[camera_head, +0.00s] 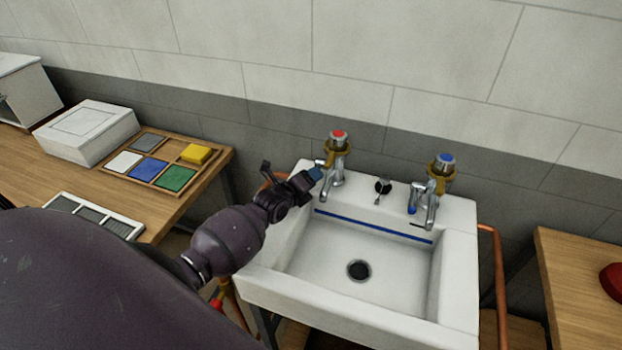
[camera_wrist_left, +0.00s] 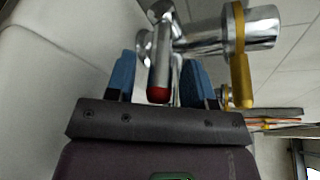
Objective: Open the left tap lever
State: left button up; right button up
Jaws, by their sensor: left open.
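The left tap (camera_head: 334,180) is chrome with a red cap (camera_head: 338,134) and a yellow collar, at the back left of the white sink. Its lever (camera_wrist_left: 158,85), chrome with a red tip, shows in the left wrist view. My left gripper (camera_head: 315,174) is beside the left tap in the head view. Its blue fingers are open, and in the left wrist view the gripper (camera_wrist_left: 160,75) has one finger on each side of the lever, with gaps visible. In the head view my gripper hides the lever. My right gripper is not in view.
The right tap (camera_head: 436,187) has a blue cap and a blue-tipped lever. The white sink (camera_head: 458,260) has a drain (camera_head: 358,270). A wooden bench with a tray (camera_head: 190,185) and a white box (camera_head: 88,130) is left; another wooden surface (camera_head: 570,290) is right.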

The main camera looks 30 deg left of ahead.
pick_arm(q)
jog(key=shift+w, duration=0.3)
jog(key=c, duration=0.8)
grip_shut()
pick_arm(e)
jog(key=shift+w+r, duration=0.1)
